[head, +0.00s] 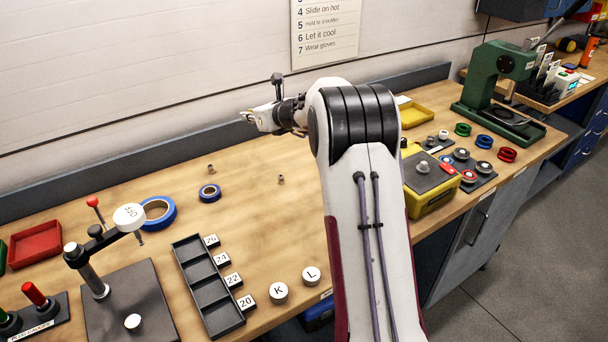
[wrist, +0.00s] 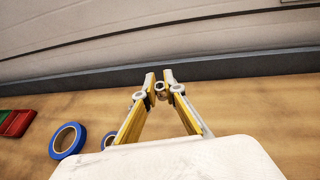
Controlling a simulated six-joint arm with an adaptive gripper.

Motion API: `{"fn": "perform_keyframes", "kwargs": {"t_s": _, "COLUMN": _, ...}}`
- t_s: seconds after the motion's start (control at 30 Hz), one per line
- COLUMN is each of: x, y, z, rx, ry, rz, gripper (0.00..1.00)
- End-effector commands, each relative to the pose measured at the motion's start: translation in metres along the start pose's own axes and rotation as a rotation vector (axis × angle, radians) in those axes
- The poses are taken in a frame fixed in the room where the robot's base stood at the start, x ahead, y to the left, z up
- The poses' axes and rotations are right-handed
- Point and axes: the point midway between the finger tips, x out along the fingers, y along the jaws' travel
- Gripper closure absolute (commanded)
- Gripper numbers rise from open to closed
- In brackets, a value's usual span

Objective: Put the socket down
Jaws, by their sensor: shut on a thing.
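My gripper (head: 247,117) is above the back of the wooden bench (head: 240,215), near the wall, in the head view. In the wrist view its yellow-edged fingers (wrist: 160,82) are closed on a small metallic socket (wrist: 160,90) at their tips. The head view does not show the held socket clearly. Two small metal pieces that look like sockets stand on the bench, one (head: 211,168) left of centre and one (head: 281,179) nearer the arm. A dark rack (head: 209,285) with compartments and tags 20, 22, 24 and 26 lies at the front; its compartments look empty.
Blue tape rolls, one large (head: 157,213) and one small (head: 210,193), lie left of the middle. A press stand (head: 128,300) and a red tray (head: 36,246) are at the left. A yellow box (head: 430,195) stands right.

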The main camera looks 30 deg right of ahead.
Motion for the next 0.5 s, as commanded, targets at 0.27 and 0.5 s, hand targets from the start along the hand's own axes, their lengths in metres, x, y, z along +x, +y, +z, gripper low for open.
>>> {"fn": "perform_keyframes", "kwargs": {"t_s": 0.27, "x": -0.032, "y": -0.043, "z": -0.018, "rx": 0.059, "ry": 0.001, "rz": -0.137, "gripper": 1.0}}
{"fn": "perform_keyframes", "kwargs": {"t_s": 0.5, "x": -0.05, "y": -0.064, "z": -0.034, "rx": 0.092, "ry": 0.0, "rz": -0.216, "gripper": 1.0}}
